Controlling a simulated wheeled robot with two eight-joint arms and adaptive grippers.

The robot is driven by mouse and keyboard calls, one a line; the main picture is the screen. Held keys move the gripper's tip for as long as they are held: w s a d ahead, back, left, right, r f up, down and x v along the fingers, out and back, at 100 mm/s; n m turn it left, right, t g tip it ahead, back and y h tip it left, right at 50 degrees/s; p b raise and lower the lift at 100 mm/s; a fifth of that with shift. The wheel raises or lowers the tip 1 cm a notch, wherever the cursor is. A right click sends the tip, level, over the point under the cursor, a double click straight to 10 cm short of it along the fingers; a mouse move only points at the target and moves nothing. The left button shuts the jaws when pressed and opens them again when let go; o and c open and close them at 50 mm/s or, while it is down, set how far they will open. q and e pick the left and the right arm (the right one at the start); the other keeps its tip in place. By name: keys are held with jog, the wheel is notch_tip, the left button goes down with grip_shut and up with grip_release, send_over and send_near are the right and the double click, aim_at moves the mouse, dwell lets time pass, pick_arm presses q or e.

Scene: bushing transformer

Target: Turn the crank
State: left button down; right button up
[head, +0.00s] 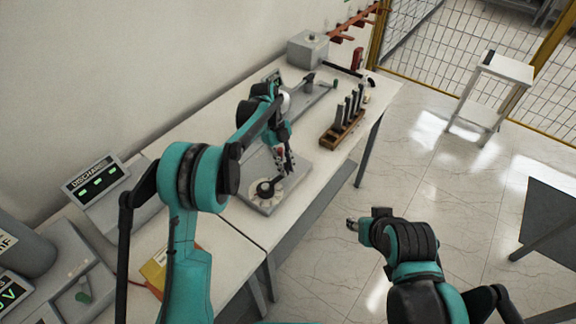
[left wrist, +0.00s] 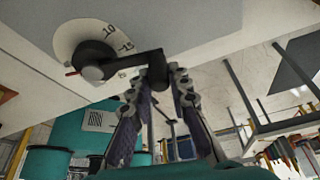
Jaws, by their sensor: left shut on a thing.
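The crank (head: 265,188) is a black hub with a short arm on a pale round dial, on a grey plate on the bench. In the left wrist view the crank (left wrist: 95,58) shows its arm reaching right to a dark handle (left wrist: 157,70). The dial (left wrist: 72,35) carries the numbers 10 and 15, and a red pointer shows left of the hub. My left gripper (head: 288,170) is over the dial. In the left wrist view its fingers (left wrist: 160,82) stand on both sides of the handle, shut on it. My right gripper (head: 352,223) is off the bench, over the floor; its fingers are unclear.
A wooden rack (head: 341,137) with several dark upright pieces stands right of the dial. A box marked DISCHARGE (head: 96,180) sits at left, with a yellow object (head: 154,270) near the front. A white stand (head: 503,68) is on the open floor by the fence.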

dwell(0.3)
pick_arm(q)
jog(key=c, duration=1.4)
grip_release()
jog(key=v, duration=1.2)
jog(key=shift+f, duration=0.1)
